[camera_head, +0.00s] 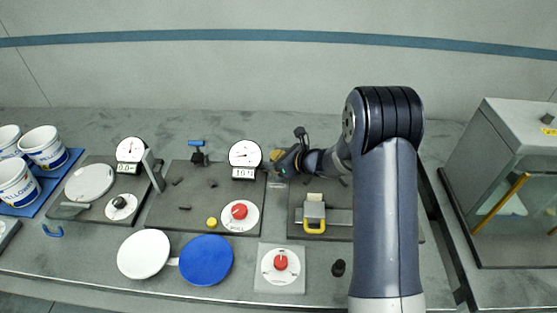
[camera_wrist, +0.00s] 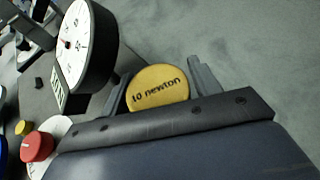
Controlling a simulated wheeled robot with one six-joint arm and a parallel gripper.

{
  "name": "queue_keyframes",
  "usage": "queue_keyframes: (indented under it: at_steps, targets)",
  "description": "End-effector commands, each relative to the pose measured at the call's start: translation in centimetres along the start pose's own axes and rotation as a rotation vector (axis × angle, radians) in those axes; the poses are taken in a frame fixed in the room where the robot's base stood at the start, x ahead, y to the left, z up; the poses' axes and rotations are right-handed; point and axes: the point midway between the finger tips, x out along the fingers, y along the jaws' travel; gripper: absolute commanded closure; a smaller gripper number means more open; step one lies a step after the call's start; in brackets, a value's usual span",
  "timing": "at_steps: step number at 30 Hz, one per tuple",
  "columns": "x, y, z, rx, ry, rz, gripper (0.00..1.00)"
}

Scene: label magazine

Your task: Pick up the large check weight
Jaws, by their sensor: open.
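The large check weight (camera_wrist: 160,90) is a round yellow disc marked "10 newton". In the wrist view it lies between the two fingers of my gripper (camera_wrist: 158,72). The fingers are open, one on each side of it; I cannot tell whether either touches it. In the head view a bit of the yellow weight (camera_head: 277,154) shows at the end of my gripper (camera_head: 281,163), right of the middle dial gauge. The gripper hides most of the weight there.
A dial gauge (camera_head: 244,155) with a digital readout stands close left of my gripper. A red knob (camera_head: 239,211) and a small yellow piece (camera_head: 212,222) are on the middle dark plate (camera_head: 190,220). A yellow-handled clamp (camera_head: 314,215) stands in front of my gripper.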

Motion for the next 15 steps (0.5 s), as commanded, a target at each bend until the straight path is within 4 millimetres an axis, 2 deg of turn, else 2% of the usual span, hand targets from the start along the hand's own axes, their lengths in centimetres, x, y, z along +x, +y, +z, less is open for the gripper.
queue_keyframes:
  at_steps: [4,15]
  targets:
    - [-0.02,-0.01,-0.01,0.000,0.000,0.000,0.43]
    - [-0.05,0.00,0.00,0.000,0.000,0.000,0.73]
